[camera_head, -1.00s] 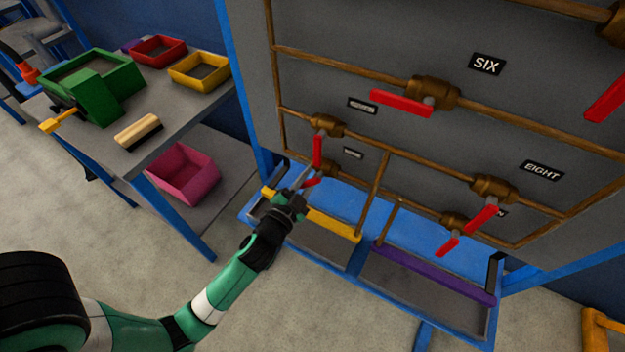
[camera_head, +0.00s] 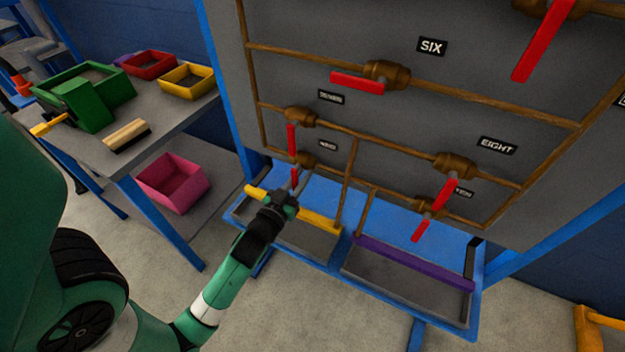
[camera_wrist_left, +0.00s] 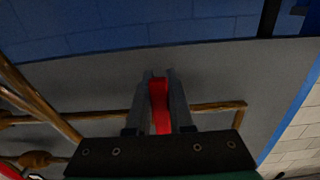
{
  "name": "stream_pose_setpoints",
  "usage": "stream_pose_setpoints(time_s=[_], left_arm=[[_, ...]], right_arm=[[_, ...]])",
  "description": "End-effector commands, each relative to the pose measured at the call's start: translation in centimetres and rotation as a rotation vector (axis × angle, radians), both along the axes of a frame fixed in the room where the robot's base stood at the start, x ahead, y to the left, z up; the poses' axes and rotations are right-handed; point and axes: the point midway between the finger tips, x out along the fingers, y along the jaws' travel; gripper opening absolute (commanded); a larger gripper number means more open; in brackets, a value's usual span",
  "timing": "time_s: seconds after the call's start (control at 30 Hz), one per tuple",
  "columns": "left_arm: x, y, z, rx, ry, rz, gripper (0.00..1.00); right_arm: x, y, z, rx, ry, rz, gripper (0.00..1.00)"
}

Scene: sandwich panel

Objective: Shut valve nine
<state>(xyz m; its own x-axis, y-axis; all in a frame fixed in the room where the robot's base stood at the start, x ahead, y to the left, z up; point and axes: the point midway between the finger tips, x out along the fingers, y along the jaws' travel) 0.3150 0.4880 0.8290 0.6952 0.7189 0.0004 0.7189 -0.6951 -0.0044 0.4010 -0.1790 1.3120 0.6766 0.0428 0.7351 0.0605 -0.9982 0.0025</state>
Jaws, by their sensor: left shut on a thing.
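The label for valve nine (camera_head: 328,146) is on the grey panel, small and blurred. Just below and left of it is a brass valve body (camera_head: 306,160) on the lowest pipe at the left. Its red handle (camera_head: 294,177) points downward in the head view, across the line of the pipe, and is partly hidden by my gripper. My left gripper (camera_head: 297,183) is shut on this handle. In the left wrist view the red handle (camera_wrist_left: 160,105) sits between the two grey fingers (camera_wrist_left: 157,78). My right gripper is out of view.
Another red handle (camera_head: 291,139) hangs close above the held one. A blue tray frame with yellow (camera_head: 318,222) and purple (camera_head: 410,262) bars stands below the panel. A workbench (camera_head: 160,145) with bins is at the left. Open floor lies in front.

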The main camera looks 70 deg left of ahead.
Motion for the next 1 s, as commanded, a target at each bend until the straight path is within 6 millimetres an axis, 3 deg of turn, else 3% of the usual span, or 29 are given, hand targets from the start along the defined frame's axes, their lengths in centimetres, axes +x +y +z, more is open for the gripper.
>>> stream_pose_setpoints(time_s=[0.5,0.53,0.67,1.0], left_arm=[[-0.43,0.25,0.09,-0.015,-0.018,0.009,0.00],[-0.43,0.25,0.09,-0.015,-0.018,0.009,0.25],[-0.44,0.25,0.07,-0.014,-0.016,0.010,0.49],[-0.63,0.05,0.00,-0.013,-0.014,0.010,0.50]], right_arm=[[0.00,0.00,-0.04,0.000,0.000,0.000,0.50],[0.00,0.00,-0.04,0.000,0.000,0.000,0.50],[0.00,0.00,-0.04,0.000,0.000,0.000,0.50],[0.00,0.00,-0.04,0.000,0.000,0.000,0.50]])
